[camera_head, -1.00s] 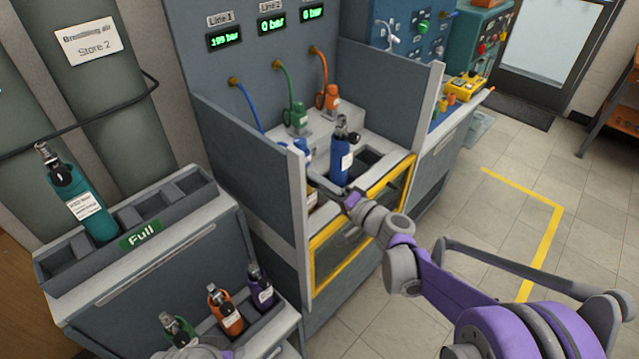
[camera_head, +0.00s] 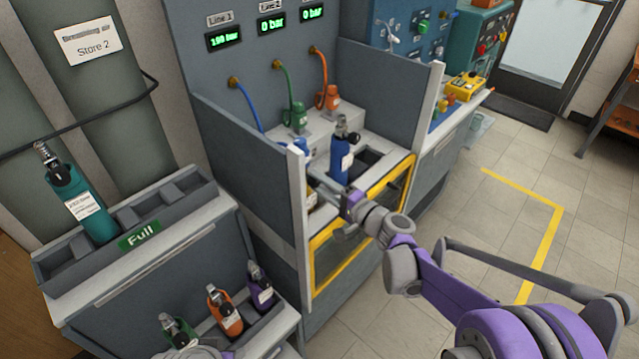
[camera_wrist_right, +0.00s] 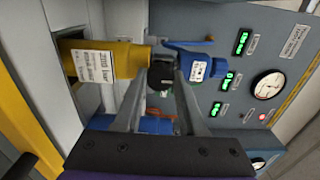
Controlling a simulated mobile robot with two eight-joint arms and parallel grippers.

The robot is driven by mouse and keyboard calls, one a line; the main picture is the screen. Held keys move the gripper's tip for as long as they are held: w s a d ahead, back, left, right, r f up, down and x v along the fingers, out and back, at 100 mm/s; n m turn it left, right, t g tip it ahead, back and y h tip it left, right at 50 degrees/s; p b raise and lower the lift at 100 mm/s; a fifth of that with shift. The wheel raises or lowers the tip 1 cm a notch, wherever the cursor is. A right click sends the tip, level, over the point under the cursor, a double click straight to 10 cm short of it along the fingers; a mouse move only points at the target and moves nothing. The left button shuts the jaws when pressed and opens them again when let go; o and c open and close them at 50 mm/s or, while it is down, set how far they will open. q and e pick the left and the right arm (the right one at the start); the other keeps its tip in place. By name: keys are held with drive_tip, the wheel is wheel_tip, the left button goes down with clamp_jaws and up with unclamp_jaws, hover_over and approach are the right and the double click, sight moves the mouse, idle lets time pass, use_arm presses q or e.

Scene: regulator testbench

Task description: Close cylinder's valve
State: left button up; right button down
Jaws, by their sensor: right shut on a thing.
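A yellow cylinder (camera_wrist_right: 110,62) with a white label lies across the left of the right wrist view. Its black valve knob (camera_wrist_right: 161,77) sits between the fingers of my right gripper (camera_wrist_right: 160,85), which is shut on it. A blue connector (camera_wrist_right: 200,66) is at the valve end of the cylinder. In the head view, a small part of the yellow cylinder (camera_head: 311,198) shows behind the front wall of the bench, near my right gripper (camera_head: 328,184). My left gripper's fingers are not visible.
A blue cylinder (camera_head: 341,160) stands in the bench bay beside my right gripper. Side panels (camera_head: 262,170) and a yellow-framed front (camera_head: 350,245) bound the bay. A "Full" rack (camera_head: 160,222) with a teal cylinder (camera_head: 84,200) stands left.

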drive_tip(key=shift+c, duration=2.4)
unclamp_jaws()
drive_tip(key=v, duration=1.1)
